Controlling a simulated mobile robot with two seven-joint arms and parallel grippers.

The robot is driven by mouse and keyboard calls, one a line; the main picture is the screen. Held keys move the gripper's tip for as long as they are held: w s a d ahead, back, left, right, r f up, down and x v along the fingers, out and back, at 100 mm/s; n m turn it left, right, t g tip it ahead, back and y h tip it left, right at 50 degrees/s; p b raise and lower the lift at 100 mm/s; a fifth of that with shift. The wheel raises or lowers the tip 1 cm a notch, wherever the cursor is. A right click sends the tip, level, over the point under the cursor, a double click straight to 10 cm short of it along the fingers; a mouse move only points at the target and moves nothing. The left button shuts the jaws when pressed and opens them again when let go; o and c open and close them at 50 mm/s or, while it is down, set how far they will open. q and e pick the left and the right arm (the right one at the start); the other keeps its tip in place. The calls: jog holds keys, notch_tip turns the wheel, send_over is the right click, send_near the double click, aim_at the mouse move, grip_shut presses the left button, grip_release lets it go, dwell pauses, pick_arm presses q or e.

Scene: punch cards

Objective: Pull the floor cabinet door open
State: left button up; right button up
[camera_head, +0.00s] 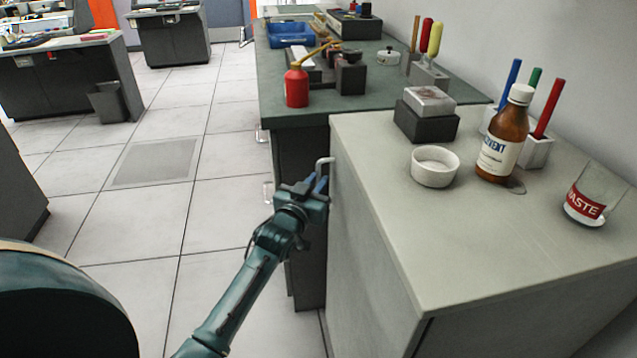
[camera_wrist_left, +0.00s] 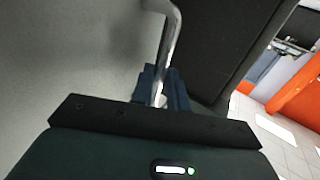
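The grey floor cabinet (camera_head: 375,245) stands at the right in the head view, its front panel facing left. No clear gap shows along the door's edges. A bent metal handle (camera_head: 325,162) sticks out near the panel's far upper edge. My left gripper (camera_head: 318,186) is at this handle. In the left wrist view the handle (camera_wrist_left: 172,40) comes down from the grey door face (camera_wrist_left: 70,60) and passes between the two dark blue fingers (camera_wrist_left: 161,88), which look closed around it. The fingers hide the bar's lower end. My right gripper is in neither view.
A dark bench with a green top (camera_head: 300,112) adjoins the cabinet at its far end. On the cabinet top stand a brown bottle (camera_head: 503,135), a white bowl (camera_head: 435,167) and a waste beaker (camera_head: 590,195). The tiled floor (camera_head: 215,215) left of the cabinet is clear.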

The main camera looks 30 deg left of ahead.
pick_arm(q)
jog(key=shift+w, duration=0.7)
jog(key=shift+c, duration=0.6)
grip_shut()
